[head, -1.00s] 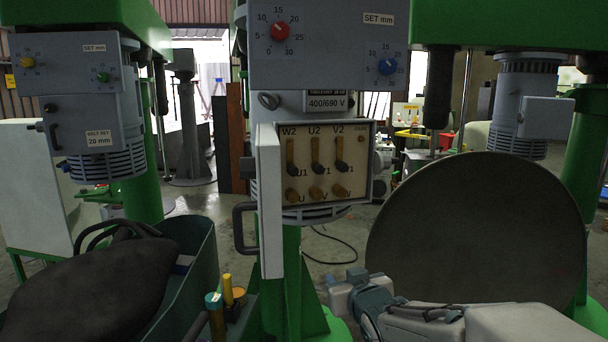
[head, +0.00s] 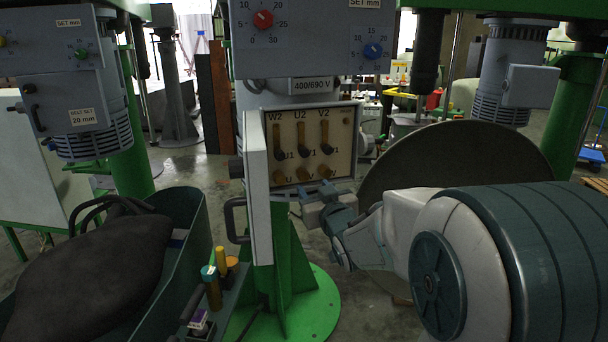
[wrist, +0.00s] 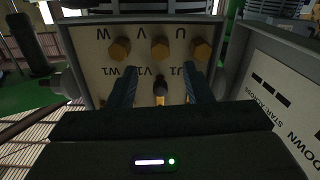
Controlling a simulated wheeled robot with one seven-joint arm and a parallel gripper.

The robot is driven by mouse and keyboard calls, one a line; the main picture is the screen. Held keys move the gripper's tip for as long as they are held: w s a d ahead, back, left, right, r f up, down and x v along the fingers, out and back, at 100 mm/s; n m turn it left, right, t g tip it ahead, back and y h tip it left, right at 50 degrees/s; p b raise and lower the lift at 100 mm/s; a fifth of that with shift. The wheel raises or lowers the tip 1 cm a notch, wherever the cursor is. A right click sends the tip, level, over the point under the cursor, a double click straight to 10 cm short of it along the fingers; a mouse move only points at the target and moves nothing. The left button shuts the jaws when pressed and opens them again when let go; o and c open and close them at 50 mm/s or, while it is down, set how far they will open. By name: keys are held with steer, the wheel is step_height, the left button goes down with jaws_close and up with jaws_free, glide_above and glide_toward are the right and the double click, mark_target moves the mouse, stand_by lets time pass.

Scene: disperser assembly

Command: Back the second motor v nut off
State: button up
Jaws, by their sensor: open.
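The open terminal box (head: 350,115) on the central green column holds brass link bars and a lower row of brass nuts. The middle lower nut, V (head: 304,174), is just above my gripper (head: 318,190). In the wrist view, which is upside down, the V nut (wrist: 160,48) sits between the W nut (wrist: 120,50) and U nut (wrist: 201,50). My gripper (wrist: 160,90) is open there, one blue finger on each side of a dark-tipped post near V1. The fingers are not around the V nut. Contact with the panel cannot be told.
The box's open door (head: 257,190) with a handle stands at its left. A large grey disc (head: 440,160) is behind my arm. A green bin (head: 190,240) with a dark sack is at the left. Several tools (head: 215,275) stand in front of the column.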

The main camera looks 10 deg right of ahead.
mark_target(305, 177)
steer(key=shift+w+a+p, duration=0.25)
steer(key=shift+w+p, duration=0.2)
steer(key=shift+w, duration=1.35)
steer(key=shift+w+a+p, duration=0.2)
steer(key=shift+w+p, duration=0.25)
steer(key=shift+w, duration=1.3)
steer(key=shift+c, duration=0.3)
steer(key=c, duration=0.9)
